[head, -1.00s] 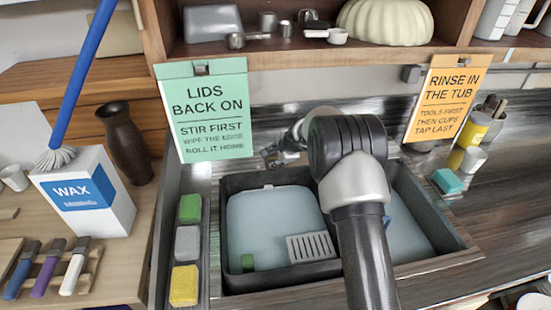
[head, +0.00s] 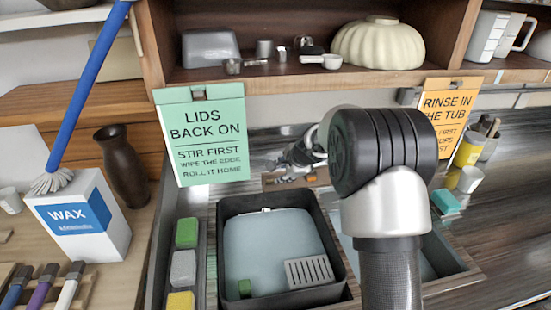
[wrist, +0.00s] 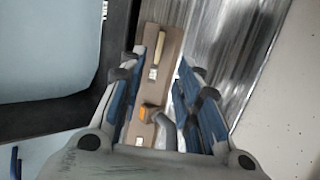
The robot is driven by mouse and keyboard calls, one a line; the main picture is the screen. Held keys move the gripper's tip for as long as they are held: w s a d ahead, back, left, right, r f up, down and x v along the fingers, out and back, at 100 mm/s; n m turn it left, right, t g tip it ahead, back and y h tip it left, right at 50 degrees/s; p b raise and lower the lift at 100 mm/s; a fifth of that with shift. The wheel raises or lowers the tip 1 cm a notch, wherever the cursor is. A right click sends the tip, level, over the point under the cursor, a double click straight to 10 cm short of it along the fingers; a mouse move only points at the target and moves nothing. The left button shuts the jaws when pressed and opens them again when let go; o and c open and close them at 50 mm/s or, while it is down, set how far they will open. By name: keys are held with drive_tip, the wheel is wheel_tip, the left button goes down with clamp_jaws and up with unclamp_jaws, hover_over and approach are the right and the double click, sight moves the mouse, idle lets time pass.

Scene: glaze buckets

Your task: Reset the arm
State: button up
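My gripper (head: 303,157) hangs beyond the far edge of the dark tub in the head view, partly hidden behind my arm. In the wrist view my gripper (wrist: 168,65) has its two blue-padded fingers apart. Between and beyond the fingers shows a brown board (wrist: 173,45) with small tools on it, including one with an orange part. I see nothing clamped between the fingers. The same kind of brown board (head: 282,181) shows behind the tub in the head view.
A dark tub (head: 226,250) of pale liquid holds a white grate (head: 309,272). Left of it is a tray with sponges (head: 186,233). A green sign (head: 206,135) and an orange sign (head: 440,120) hang from the shelf (head: 330,80). A wax box (head: 80,220) stands left.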

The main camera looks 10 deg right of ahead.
drive_tip(key=shift+r, duration=0.1)
drive_tip(key=s+a+r+n+g, duration=0.1)
drive_tip(key=s+a+r+n, duration=0.1)
drive_tip(key=s+r+n, duration=0.55)
drive_tip(key=s+a+r+n, duration=0.2)
drive_tip(key=s+r, duration=0.6)
drive_tip(key=s, duration=0.7)
drive_tip(key=s+d+f+n+h, duration=0.1)
drive_tip(key=s+n, duration=0.3)
drive_tip(key=s, duration=0.8)
drive_tip(key=s+d+f+n+g+h, duration=0.1)
drive_tip(key=s+n, duration=0.3)
drive_tip(key=s, duration=0.8)
drive_tip(key=shift+d+f+g, duration=0.15)
drive_tip(key=shift+d+g, duration=0.15)
drive_tip(key=shift+w+d, duration=0.1)
